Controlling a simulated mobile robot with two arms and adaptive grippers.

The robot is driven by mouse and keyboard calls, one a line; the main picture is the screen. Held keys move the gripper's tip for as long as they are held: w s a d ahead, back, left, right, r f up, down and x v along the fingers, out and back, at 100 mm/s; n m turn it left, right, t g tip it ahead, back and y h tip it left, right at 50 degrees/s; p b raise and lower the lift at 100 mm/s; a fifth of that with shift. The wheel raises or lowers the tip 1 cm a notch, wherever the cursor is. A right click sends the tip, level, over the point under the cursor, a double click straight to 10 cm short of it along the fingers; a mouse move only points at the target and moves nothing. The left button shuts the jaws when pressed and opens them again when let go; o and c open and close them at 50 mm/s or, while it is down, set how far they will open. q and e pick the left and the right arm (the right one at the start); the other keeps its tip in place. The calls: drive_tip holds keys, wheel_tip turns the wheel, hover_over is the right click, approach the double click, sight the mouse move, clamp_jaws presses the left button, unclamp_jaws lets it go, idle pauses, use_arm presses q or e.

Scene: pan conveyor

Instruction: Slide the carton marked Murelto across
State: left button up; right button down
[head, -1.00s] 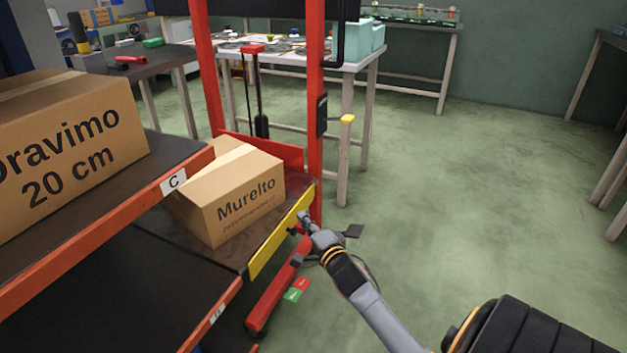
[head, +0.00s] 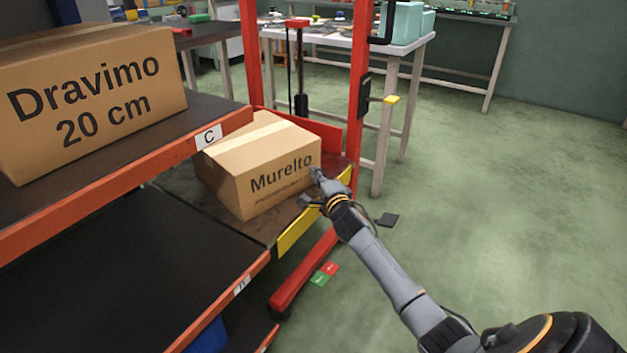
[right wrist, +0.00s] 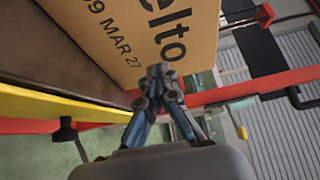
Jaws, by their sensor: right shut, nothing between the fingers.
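The carton marked Murelto (head: 262,168) sits on the dark platform (head: 190,203) of a red lift frame, beside the shelf end labelled C. In the right wrist view its printed face (right wrist: 130,35) fills the upper left. My right gripper (head: 316,172) is shut and empty at the right end of that face, above the yellow strip. In the right wrist view its fingertips (right wrist: 160,72) are together at the carton's lower edge; I cannot tell whether they touch it. My left gripper is not in view.
A larger carton marked Dravimo (head: 95,100) stands on the upper shelf at left. A yellow strip (head: 297,230) edges the platform front. The red mast (head: 358,100) rises behind my right gripper. A white table (head: 400,50) stands behind. Green floor at right is free.

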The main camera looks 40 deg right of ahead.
sight(299, 171)
drive_tip(key=shift+w+a, duration=0.25)
drive_tip(key=shift+w, duration=0.15)
drive_tip(key=w+a, duration=0.1)
drive_tip(key=w, duration=0.2)
drive_tip(key=shift+a+r, duration=0.1)
drive_tip(key=shift+a, duration=0.3)
drive_tip(key=shift+w+a, duration=0.35)
drive_tip(key=shift+w, duration=0.1)
drive_tip(key=shift+s, duration=0.1)
